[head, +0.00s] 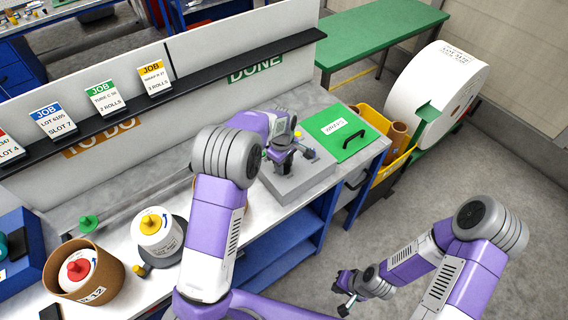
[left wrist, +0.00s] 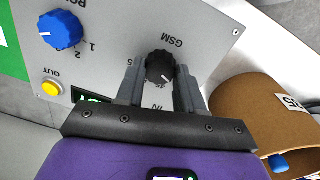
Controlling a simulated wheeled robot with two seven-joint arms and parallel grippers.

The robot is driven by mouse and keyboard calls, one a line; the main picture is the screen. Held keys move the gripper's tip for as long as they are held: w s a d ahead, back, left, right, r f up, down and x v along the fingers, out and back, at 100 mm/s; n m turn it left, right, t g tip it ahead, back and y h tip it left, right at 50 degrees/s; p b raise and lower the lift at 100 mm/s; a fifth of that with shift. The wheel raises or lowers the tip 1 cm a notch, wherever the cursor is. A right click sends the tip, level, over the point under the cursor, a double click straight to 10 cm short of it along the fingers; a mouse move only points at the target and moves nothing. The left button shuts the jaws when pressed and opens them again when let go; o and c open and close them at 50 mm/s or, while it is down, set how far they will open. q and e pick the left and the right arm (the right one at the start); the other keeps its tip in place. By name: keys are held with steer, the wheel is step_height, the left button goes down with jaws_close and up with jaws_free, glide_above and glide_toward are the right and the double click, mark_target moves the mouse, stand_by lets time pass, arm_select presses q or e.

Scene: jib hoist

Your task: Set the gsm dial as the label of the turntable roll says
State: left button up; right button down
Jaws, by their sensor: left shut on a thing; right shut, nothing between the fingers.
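The black gsm dial (left wrist: 160,67) with a white pointer line sits on a grey panel (left wrist: 207,25) under the letters GSM. My left gripper (left wrist: 160,82) has its two fingers on either side of the dial, shut on it. In the head view, my left gripper (head: 282,152) is over the grey control box (head: 310,186) and hides the dial. The turntable roll (head: 156,233) is white with a yellow plug and stands on a dark turntable (head: 178,262). Its label is too small to read. My right gripper (head: 346,286) is shut and empty, away from the bench.
A blue knob (left wrist: 62,30) and a yellow button (left wrist: 51,89) are on the same panel. A brown tub (head: 108,284) holding a red-topped roll is at the bench's left. A green panel with a black handle (head: 346,140) lies right of the box.

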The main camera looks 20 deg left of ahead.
arm_select(q)
steer(key=o, duration=1)
steer(key=shift+o, duration=0.2)
steer(key=r, duration=0.7)
steer(key=shift+s+a+r, duration=0.1)
steer(key=shift+s+r, duration=0.1)
steer(key=shift+r, duration=0.1)
